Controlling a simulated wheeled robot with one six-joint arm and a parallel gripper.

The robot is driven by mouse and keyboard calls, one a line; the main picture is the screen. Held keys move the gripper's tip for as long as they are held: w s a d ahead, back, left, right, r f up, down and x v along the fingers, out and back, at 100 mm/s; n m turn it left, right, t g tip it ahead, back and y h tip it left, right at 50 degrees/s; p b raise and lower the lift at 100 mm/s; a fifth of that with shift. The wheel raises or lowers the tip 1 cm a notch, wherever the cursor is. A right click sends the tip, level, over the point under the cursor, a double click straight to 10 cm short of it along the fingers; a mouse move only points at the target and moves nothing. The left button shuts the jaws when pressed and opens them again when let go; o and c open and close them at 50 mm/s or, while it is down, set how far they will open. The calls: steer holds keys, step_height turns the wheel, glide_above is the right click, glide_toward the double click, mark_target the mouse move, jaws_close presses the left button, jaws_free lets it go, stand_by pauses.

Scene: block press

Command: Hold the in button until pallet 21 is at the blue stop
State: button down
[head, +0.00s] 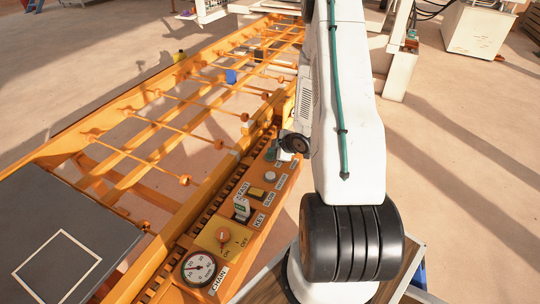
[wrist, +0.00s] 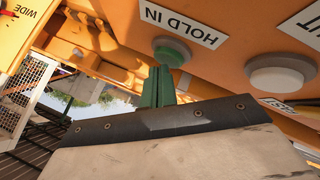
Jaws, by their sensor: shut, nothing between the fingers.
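In the wrist view, a round green button (wrist: 172,51) sits beside a white label reading "HOLD IN" on the orange panel (wrist: 225,75). My gripper (wrist: 160,72) is shut and empty, its narrow green fingers pointing at this button. Their tips meet the button's lower edge in the picture; I cannot tell whether they touch or press it. In the head view my arm hides most of the gripper. A small blue piece (head: 231,76) stands on the orange chain frame (head: 165,92), perhaps the blue stop. A dark grey plate (head: 110,222) with a white square outline lies front left; no pallet number is readable.
A pale round button (wrist: 282,75) sits right of the green one. Open floor lies to the right, with a white box (head: 478,30) farther back.

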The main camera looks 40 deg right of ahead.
steer(key=shift+f, duration=0.4)
stand_by(1.6)
steer(key=shift+r, duration=0.1)
stand_by(3.1)
steer(key=shift+r, duration=3.3)
